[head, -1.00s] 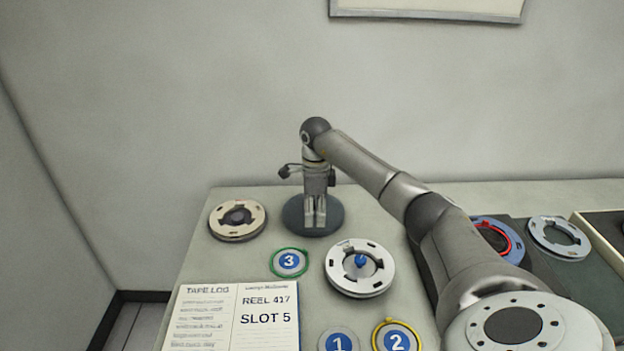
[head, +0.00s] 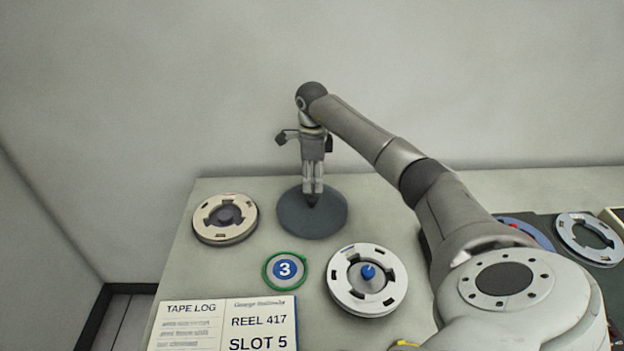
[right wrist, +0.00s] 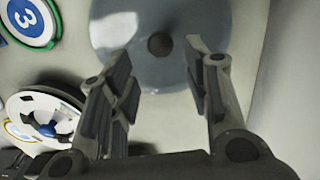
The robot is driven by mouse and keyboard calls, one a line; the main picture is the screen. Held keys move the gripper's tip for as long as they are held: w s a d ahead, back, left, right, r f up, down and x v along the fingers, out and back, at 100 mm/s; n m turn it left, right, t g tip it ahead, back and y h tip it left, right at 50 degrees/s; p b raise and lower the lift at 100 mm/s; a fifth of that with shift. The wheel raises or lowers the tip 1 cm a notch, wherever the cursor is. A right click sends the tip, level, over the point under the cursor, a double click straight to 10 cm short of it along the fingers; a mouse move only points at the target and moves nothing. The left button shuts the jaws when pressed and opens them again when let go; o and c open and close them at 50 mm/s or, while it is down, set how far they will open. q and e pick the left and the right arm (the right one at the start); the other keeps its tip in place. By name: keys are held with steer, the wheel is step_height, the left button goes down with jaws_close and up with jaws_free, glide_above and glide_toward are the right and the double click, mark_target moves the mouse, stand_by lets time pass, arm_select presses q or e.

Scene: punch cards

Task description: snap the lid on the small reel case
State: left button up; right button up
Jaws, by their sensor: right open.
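A round blue-grey disc with a small dark knob (head: 330,222), which looks like the lid, lies flat on the table; it also shows in the right wrist view (right wrist: 125,72). My right gripper (head: 312,194) points down over it. Its jaws (right wrist: 165,60) are open and empty, on either side of the knob in the wrist view and apparently above the disc. A white round reel case with a blue hub (head: 344,291) sits in front and right of the disc. A cream reel case (head: 204,232) lies to the left. I cannot tell which is the small case. My left gripper is out of view.
A green-rimmed marker 3 (head: 285,269) lies between the disc and a tape log sheet (head: 190,335) reading reel 417, slot 5. More reels (head: 590,238) lie at the right, partly behind my right arm. A wall stands behind the table.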

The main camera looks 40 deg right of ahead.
mark_target(312, 198)
step_height(312, 198, down, 7)
steer(key=b, duration=0.4)
steer(key=shift+f, duration=0.15)
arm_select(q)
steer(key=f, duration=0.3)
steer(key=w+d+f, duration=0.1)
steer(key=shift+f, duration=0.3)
arm_select(e)
steer(key=c, duration=0.8)
steer(key=shift+r+p, duration=2.7)
steer(key=shift+r, duration=0.9)
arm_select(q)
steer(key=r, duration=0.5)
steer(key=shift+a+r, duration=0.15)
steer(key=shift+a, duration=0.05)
